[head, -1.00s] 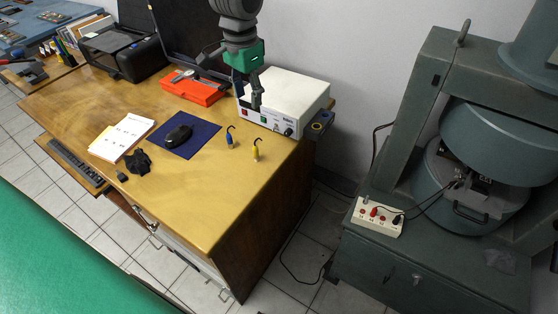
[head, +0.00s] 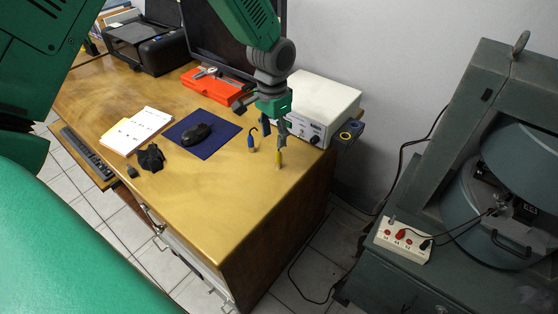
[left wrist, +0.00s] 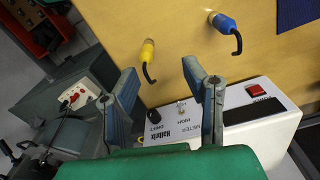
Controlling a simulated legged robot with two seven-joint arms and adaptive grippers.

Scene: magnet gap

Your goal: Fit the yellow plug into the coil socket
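The yellow plug (head: 280,159) stands upright on the desk near its right end, its dark lead curling from the top. It also shows in the left wrist view (left wrist: 148,51). The blue plug (head: 251,142) stands beside it. My left gripper (head: 274,128) is over the desk by the yellow plug. In the left wrist view its two fingers (left wrist: 162,78) are apart with nothing between them, and the yellow plug lies beyond the tips. A dark holder with a blue and a yellow ring (head: 349,133) sits at the desk's edge; I cannot tell if it is the coil socket. My right gripper is out of view.
A white instrument box (head: 325,105) stands close behind the plugs. A mouse on a blue mat (head: 212,143) lies to their left. A white terminal box (head: 402,241) with red and black leads sits on the large grey magnet's base (head: 388,284). Floor separates desk and magnet.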

